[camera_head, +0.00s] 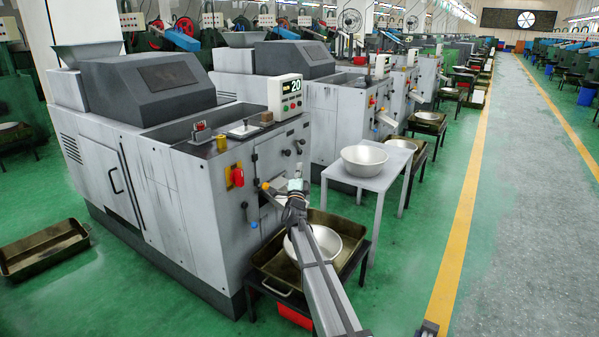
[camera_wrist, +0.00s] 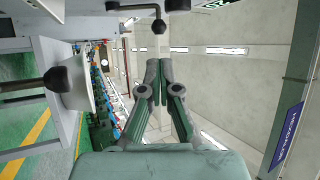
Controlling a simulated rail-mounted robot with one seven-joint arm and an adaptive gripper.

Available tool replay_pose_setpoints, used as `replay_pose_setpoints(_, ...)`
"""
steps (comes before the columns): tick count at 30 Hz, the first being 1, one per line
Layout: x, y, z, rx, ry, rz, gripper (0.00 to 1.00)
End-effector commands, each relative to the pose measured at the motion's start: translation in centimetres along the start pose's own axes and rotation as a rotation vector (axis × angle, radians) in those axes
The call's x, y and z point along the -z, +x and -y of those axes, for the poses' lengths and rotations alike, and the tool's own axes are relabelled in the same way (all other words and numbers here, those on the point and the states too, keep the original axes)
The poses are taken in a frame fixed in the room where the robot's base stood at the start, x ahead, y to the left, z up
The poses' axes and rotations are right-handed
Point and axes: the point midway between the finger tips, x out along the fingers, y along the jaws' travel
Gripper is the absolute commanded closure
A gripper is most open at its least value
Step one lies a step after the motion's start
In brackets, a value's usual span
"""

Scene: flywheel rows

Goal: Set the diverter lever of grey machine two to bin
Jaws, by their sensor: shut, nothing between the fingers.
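The nearest grey machine (camera_head: 170,200) fills the left of the head view, with a 20 on its display (camera_head: 285,95). A small yellow-orange knob (camera_head: 265,186) sits on its front face. My gripper (camera_head: 296,187) is close in front of that face, above a metal chute (camera_head: 268,198). In the wrist view my gripper (camera_wrist: 160,78) has its fingers together and empty. A black ball-ended lever (camera_wrist: 158,26) lies just beyond the fingertips, apart from them. Another black knob on a rod (camera_wrist: 57,79) is at left. I cannot tell which lever is the diverter, nor its setting.
A metal bowl (camera_head: 325,246) sits in a brown tray (camera_head: 265,258) below my arm. A white table (camera_head: 385,180) with another bowl (camera_head: 363,160) stands to the right. More grey machines line up behind. The aisle (camera_head: 500,240) is clear.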

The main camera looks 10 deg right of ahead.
Motion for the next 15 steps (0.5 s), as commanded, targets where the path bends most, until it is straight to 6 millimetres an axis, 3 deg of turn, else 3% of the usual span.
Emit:
replay_pose_setpoints(6,-0.2,4.6,-0.4,0.001,0.0,0.0,1.0)
replay_pose_setpoints(15,-0.1,9.5,-0.4,0.0,-0.001,0.0,1.0)
